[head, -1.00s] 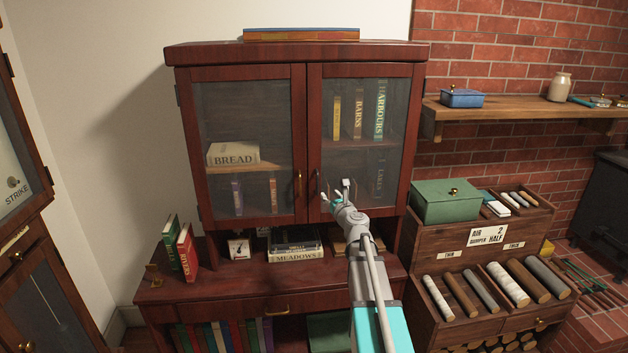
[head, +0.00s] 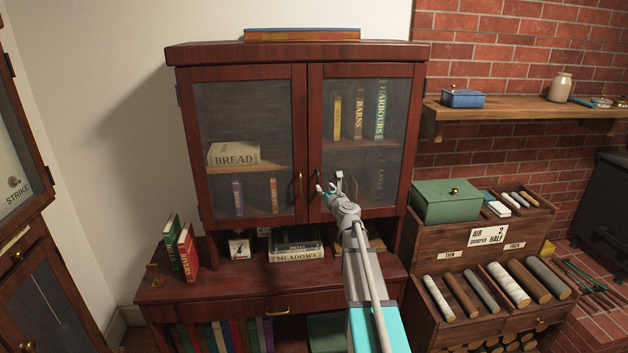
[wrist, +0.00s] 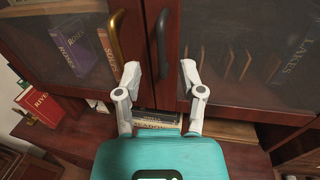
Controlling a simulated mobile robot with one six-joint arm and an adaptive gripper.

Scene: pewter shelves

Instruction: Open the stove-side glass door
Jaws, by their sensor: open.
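The stove-side glass door (head: 412,85) is the right one of the cabinet's two dark red-brown doors, and it is shut. Its dark upright handle (head: 311,182) is on the door's left edge. In the wrist view the dark handle (wrist: 162,45) hangs between my fingertips as seen from there. My gripper (head: 330,184) is open in front of that door's lower left part, close to the handle; it also shows in the wrist view (wrist: 160,72). I cannot tell whether a finger touches the handle or door. The left door (head: 245,72) is shut too, with a brass handle (head: 298,185).
Books stand behind the glass. Below are stacked books (head: 296,255), a small clock-like box (head: 239,247) and red and green books (head: 187,250) on the desk top. A green box (head: 445,202) sits on the wooden rack to the right. A black stove (head: 608,200) stands far right.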

